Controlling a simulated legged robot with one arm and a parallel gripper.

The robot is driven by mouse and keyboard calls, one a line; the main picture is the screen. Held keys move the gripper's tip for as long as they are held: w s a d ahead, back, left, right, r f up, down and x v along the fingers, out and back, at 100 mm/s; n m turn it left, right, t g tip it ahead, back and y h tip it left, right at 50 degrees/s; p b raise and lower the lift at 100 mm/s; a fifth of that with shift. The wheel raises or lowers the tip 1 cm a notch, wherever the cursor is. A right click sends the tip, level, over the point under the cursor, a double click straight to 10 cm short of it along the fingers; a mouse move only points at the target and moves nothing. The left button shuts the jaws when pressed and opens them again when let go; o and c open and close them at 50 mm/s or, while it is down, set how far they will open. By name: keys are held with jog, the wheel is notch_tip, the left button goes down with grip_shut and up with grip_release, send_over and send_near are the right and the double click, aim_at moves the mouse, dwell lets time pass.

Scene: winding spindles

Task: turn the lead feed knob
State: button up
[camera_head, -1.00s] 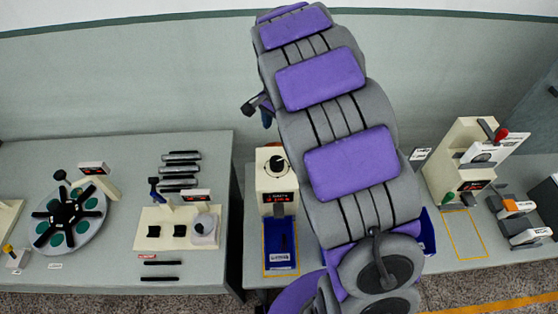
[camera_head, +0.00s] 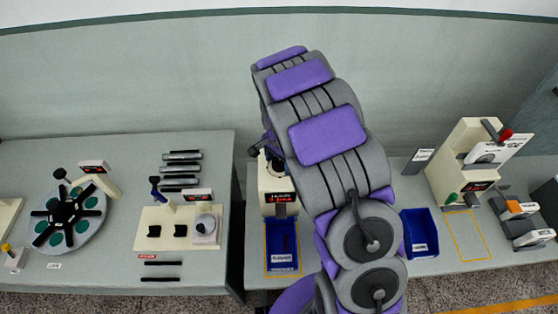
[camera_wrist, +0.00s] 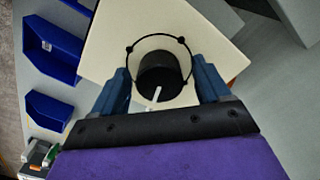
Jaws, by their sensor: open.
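The lead feed knob (camera_wrist: 160,75) is a black round knob with a white pointer line, set on the cream top of a machine (camera_wrist: 105,45). In the wrist view a thin dark ring with small beads surrounds it. My gripper (camera_wrist: 163,85) is open, with one blue finger on each side of the knob; I cannot tell whether they touch it. In the head view the cream machine (camera_head: 268,185) with a red display stands left of my arm. The gripper is mostly hidden behind my arm there, and the knob is largely covered.
A blue bin (camera_head: 283,240) sits in front of the machine and another blue bin (camera_head: 420,235) stands to the right. A second cream machine (camera_head: 465,150) with a red-knobbed lever is at the right. The left table (camera_head: 110,270) holds a rotary disc and several dark rods.

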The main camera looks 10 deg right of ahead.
jog(key=shift+a, duration=0.2)
jog(key=shift+d, duration=0.25)
jog(key=c, duration=1)
jog(key=shift+r+m+p, duration=0.15)
jog(key=shift+m+p, duration=0.75)
jog(key=shift+m, duration=0.2)
jog(key=shift+c, duration=0.2)
jog(key=shift+w+m+p, duration=0.1)
jog(key=shift+m+p, duration=0.2)
jog(key=shift+m, duration=0.4)
jog(key=o, duration=1)
jog(key=shift+a, duration=0.15)
jog(key=shift+o, duration=0.2)
